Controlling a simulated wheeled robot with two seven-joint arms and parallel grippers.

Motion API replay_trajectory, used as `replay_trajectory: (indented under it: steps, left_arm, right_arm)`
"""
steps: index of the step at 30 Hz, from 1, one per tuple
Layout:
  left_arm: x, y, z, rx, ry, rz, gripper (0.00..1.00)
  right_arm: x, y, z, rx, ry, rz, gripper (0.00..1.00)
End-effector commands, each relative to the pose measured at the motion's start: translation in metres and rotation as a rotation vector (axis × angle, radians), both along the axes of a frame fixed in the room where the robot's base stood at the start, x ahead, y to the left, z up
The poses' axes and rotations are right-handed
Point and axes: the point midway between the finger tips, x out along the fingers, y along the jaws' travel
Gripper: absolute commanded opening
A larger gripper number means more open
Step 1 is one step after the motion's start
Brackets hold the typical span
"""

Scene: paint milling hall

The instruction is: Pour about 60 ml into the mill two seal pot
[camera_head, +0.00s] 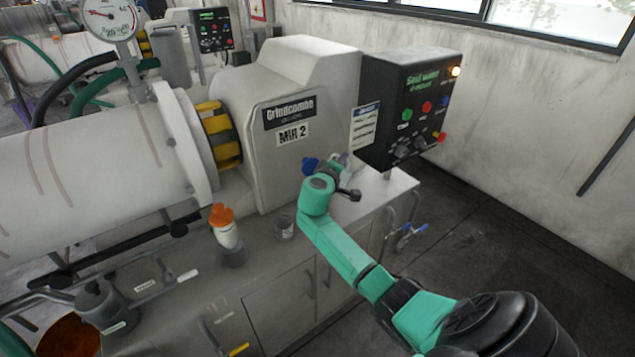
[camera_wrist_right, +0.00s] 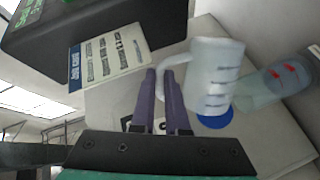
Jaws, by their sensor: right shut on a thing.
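In the right wrist view a translucent white measuring jug (camera_wrist_right: 213,75) with dark scale marks has its handle at the purple fingertips of my right gripper (camera_wrist_right: 162,85). The gripper is shut on the handle. In the head view my right gripper (camera_head: 338,170) is over the bench in front of mill 2 (camera_head: 292,125), largely hidden by its wrist; a pale bit of the jug seems to show there. I cannot see any liquid level in the jug. Which vessel is the seal pot I cannot tell; a dark labelled pot (camera_head: 101,303) stands at the lower left. My left gripper is not in view.
A small clear cup (camera_head: 284,227) and an orange-topped white bottle (camera_head: 226,232) stand near the bench front. A blue round thing (camera_head: 311,163) is beside my gripper. The control box (camera_head: 408,108) is close behind. A clear vessel with red marks (camera_wrist_right: 276,80) is beyond the jug.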

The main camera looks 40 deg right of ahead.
Motion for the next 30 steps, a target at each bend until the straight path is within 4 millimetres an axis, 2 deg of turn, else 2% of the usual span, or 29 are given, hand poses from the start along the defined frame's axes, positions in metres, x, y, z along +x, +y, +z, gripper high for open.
replay_trajectory:
  steps: [9,10,12,13,14,17,20,23,30]
  left_arm:
    - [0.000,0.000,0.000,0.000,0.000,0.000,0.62]
    - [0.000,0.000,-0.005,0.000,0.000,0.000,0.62]
    - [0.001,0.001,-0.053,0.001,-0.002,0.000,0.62]
    - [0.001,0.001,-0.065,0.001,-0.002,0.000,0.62]
    - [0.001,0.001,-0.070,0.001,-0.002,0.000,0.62]
    - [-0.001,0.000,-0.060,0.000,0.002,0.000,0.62]
    - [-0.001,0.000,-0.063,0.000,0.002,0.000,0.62]
    - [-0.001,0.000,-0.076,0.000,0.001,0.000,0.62]
    - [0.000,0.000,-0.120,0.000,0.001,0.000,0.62]
  right_arm:
    - [0.001,0.001,0.000,-0.007,0.012,0.000,0.00]
    - [-0.005,-0.003,-0.006,0.009,-0.017,-0.002,0.00]
    - [-0.016,-0.008,-0.038,0.079,-0.147,-0.001,0.00]
    - [-0.019,-0.009,-0.042,0.107,-0.200,0.000,0.00]
    - [-0.021,-0.011,-0.042,0.127,-0.235,0.000,0.00]
    - [-0.022,-0.012,-0.025,0.143,-0.268,-0.001,0.00]
    - [-0.023,-0.013,-0.028,0.149,-0.278,-0.001,0.00]
    - [-0.025,-0.014,-0.035,0.167,-0.311,0.000,0.00]
    - [-0.034,-0.019,-0.053,0.249,-0.463,-0.001,0.00]
